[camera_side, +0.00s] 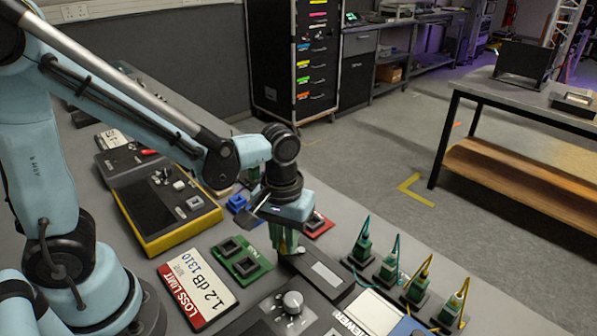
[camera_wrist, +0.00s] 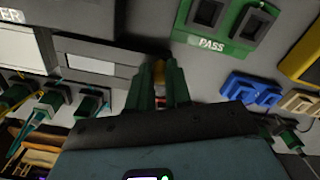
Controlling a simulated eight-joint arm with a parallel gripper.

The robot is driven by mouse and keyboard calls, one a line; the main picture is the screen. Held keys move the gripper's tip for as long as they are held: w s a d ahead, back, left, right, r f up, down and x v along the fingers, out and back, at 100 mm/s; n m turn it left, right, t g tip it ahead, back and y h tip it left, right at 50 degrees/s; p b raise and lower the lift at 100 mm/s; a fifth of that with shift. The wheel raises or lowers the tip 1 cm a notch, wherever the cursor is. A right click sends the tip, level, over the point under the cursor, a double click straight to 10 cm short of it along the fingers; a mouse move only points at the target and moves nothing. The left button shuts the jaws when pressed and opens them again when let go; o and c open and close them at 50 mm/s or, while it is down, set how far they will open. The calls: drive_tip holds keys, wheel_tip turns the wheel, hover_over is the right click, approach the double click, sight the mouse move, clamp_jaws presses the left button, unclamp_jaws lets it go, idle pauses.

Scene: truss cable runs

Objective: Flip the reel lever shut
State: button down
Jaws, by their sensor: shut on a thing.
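The reel is a long dark box with a grey top plate (camera_side: 320,272), in front of my gripper in the side view. It also shows left of my fingers in the wrist view (camera_wrist: 88,66). My gripper (camera_side: 287,243) points down at the box's far-left end, its green fingers close together. In the wrist view my gripper (camera_wrist: 163,84) is shut on a small yellow-orange piece (camera_wrist: 174,72), which appears to be the reel lever. The fingers hide most of it, so its angle cannot be told.
A green PASS tray (camera_side: 240,258) lies left of the box, with a blue holder (camera_side: 238,203) and a red one (camera_side: 318,226) behind. Several connectors with teal and yellow boots (camera_side: 388,268) stand to the right. A LOSS LIMIT card (camera_side: 197,287) and a dial unit (camera_side: 290,304) lie in front.

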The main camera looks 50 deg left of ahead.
drive_tip(key=shift+s+n, duration=0.1)
drive_tip(key=shift+n, duration=0.3)
drive_tip(key=c, duration=1.1)
unclamp_jaws()
drive_tip(key=shift+o, duration=0.2)
wheel_tip(320, 180, up, 12)
drive_tip(key=s+a+f+m+t, duration=0.1)
drive_tip(key=a+f+m+t, duration=0.1)
drive_tip(key=a+m+t, duration=0.3)
drive_tip(key=shift+a+f+m+t, duration=0.25)
drive_tip(key=shift+a+m+t, duration=0.05)
drive_tip(key=shift+a+t, duration=0.75)
